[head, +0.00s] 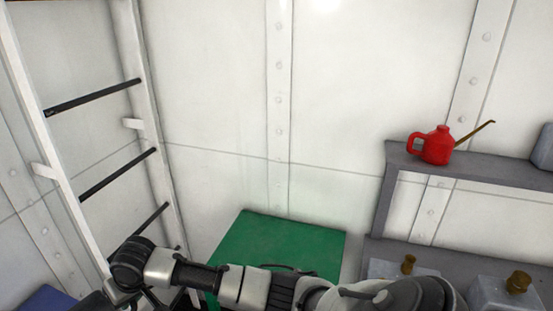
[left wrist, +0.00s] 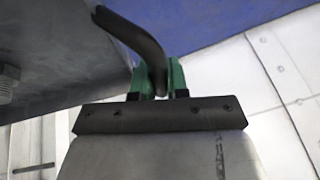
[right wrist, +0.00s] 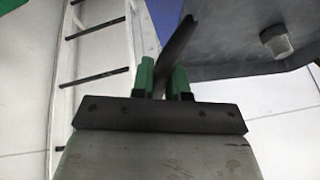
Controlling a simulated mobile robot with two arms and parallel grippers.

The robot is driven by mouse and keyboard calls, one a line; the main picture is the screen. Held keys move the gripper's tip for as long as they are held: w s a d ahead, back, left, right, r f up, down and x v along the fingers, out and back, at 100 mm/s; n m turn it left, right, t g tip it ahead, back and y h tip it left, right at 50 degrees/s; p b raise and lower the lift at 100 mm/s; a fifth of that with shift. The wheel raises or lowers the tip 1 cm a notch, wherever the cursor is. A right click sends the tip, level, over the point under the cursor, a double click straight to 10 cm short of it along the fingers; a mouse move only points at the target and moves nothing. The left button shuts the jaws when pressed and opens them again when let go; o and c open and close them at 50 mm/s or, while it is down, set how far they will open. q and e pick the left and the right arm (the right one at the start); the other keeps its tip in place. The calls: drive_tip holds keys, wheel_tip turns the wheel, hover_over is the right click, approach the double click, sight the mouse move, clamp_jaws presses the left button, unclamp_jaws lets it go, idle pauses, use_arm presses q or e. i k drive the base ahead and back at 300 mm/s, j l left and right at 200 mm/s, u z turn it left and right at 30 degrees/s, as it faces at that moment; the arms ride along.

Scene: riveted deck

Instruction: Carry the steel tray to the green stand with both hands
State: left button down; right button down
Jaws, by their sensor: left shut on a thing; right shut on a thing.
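The green stand (head: 285,240) is in the lower middle of the head view, against the white wall. My arm crosses in front of its lower part. The steel tray is a dull grey sheet at the upper left of the left wrist view (left wrist: 60,45) and the upper right of the right wrist view (right wrist: 245,45). I cannot make it out in the head view. My left gripper (left wrist: 157,80) is shut on a dark curved handle of the tray. My right gripper (right wrist: 164,80) is shut on another dark handle.
A white ladder (head: 153,110) with dark rungs stands at the left. A blue surface (head: 45,301) shows at the bottom left. At the right, a grey shelf (head: 480,171) holds a red oil can (head: 437,147); containers with brass caps (head: 518,282) stand below.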

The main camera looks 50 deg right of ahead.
sight(278, 255)
drive_tip(key=i+z, duration=0.3)
drive_tip(key=i+j+z, duration=0.25)
drive_tip(key=i+z, duration=0.1)
drive_tip(key=z, duration=0.35)
drive_tip(key=i+z, duration=0.15)
drive_tip(key=z, duration=0.35)
drive_tip(key=i+z, duration=0.1)
drive_tip(key=z, duration=0.35)
drive_tip(key=i+j+z, duration=0.1)
drive_tip(key=z, duration=0.35)
